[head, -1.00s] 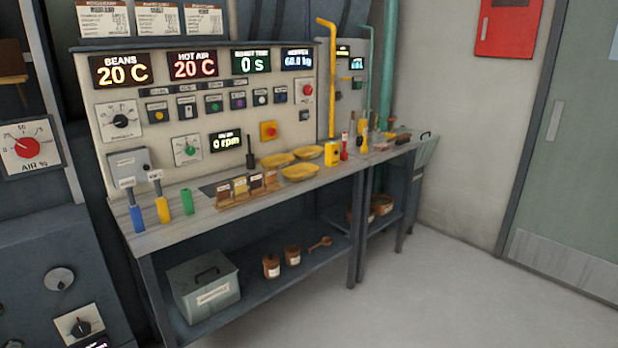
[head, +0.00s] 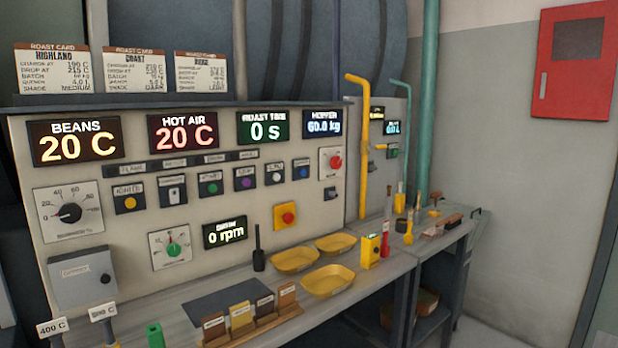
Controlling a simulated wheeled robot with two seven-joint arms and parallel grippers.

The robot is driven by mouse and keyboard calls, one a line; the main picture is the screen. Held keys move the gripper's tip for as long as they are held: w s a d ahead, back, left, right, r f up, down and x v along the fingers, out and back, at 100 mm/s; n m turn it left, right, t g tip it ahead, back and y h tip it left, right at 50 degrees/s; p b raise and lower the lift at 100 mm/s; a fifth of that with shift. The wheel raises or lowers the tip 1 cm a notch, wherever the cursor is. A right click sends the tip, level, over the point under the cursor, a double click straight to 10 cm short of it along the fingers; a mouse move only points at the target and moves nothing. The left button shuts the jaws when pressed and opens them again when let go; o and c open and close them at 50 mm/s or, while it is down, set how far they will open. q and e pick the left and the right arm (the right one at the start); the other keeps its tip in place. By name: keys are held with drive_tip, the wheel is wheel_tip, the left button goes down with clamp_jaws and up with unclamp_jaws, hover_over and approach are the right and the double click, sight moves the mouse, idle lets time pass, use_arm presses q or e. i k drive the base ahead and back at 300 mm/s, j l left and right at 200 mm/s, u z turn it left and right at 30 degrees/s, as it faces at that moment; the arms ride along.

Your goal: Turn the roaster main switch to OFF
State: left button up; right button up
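The roaster control panel (head: 130,225) stands upright at the back of the bench. A red rotary knob on a pale plate (head: 331,163) sits near its right edge, below the hopper display. It looks like the main switch, but its label and pointer position are too small to read. The displays beside it are lit and show 20 C, 20 C, 0 s and 60.0 kg. Neither of my grippers is in view.
A yellow box with a red button (head: 285,215) sits lower on the panel. Yellow trays (head: 328,280), a row of sample cards (head: 240,315) and small tools lie on the bench (head: 180,305). A yellow pipe (head: 364,150) rises right of the panel. Floor shows at lower right.

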sight(335, 161)
drive_tip(key=i+j+z, duration=0.2)
drive_tip(key=i, duration=0.3)
drive_tip(key=i+l+u, duration=0.35)
drive_tip(key=i+l, duration=0.25)
